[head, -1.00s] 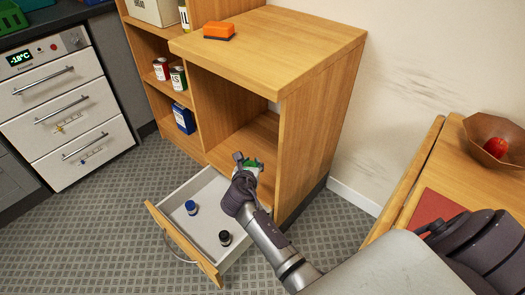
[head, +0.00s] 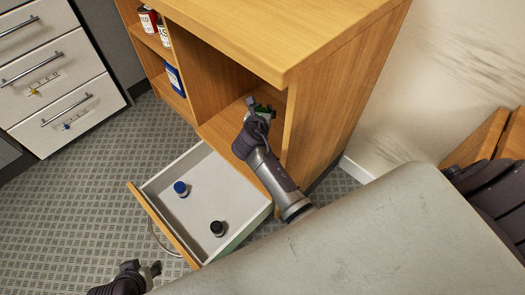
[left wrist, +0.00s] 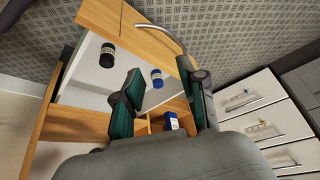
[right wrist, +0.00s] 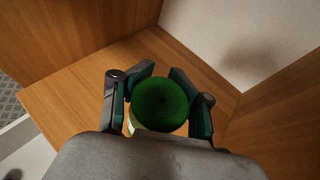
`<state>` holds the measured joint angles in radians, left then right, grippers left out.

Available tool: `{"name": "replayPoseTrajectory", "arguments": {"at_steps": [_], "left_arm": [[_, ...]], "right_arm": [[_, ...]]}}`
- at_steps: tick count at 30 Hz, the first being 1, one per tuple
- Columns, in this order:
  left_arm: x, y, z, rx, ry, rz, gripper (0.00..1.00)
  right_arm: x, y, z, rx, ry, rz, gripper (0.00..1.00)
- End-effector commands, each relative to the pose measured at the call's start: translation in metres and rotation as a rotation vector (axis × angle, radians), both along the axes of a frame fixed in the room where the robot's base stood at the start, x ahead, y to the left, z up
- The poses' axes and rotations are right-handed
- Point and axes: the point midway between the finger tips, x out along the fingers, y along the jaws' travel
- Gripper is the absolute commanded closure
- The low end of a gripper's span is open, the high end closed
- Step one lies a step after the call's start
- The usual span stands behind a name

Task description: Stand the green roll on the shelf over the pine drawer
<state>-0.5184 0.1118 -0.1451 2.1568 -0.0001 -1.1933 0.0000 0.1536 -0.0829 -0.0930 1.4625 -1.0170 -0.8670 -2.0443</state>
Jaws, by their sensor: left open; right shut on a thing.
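The green roll (head: 263,109) is in the jaws of my right gripper (head: 260,112), inside the open compartment over the drawer. In the right wrist view the roll's round green end (right wrist: 166,104) faces the camera, between both fingers. I cannot tell whether its base touches the shelf (head: 222,126). The shelf board (right wrist: 75,97) is bare around it. The pine drawer (head: 157,222) is pulled open below. My left gripper (head: 147,270) is open and empty, low at the front left; its fingers show in the left wrist view (left wrist: 160,106).
The compartment's side panel (head: 345,110) and top (head: 290,60) enclose my right gripper closely. Cans (head: 148,20) and a blue box (head: 174,79) sit on the left shelves.

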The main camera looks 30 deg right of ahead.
Motion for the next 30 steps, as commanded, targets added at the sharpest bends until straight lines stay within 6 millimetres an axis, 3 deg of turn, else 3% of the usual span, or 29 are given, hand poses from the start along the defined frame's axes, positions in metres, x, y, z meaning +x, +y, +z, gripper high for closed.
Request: {"name": "replayPoseTrajectory", "arguments": {"at_steps": [1,6,13,20,30], "left_arm": [[0.002,0.000,0.009,-0.004,-0.026,0.000,0.59],[0.000,0.000,0.048,-0.012,-0.077,0.000,0.59],[0.001,-0.001,0.072,-0.022,-0.131,-0.001,0.59],[0.044,-0.016,0.094,-0.076,-0.377,-0.019,0.59],[0.097,-0.040,0.159,-0.183,-0.829,-0.048,0.59]], "right_arm": [[0.000,0.000,-0.012,-0.001,-0.001,0.000,0.99],[0.000,0.000,-0.024,0.000,0.000,0.000,0.99],[0.000,0.000,-0.032,0.000,0.000,0.000,0.99],[0.000,0.000,-0.054,0.000,0.002,-0.001,0.99],[0.000,0.000,-0.087,0.001,0.000,0.000,0.99]]}}
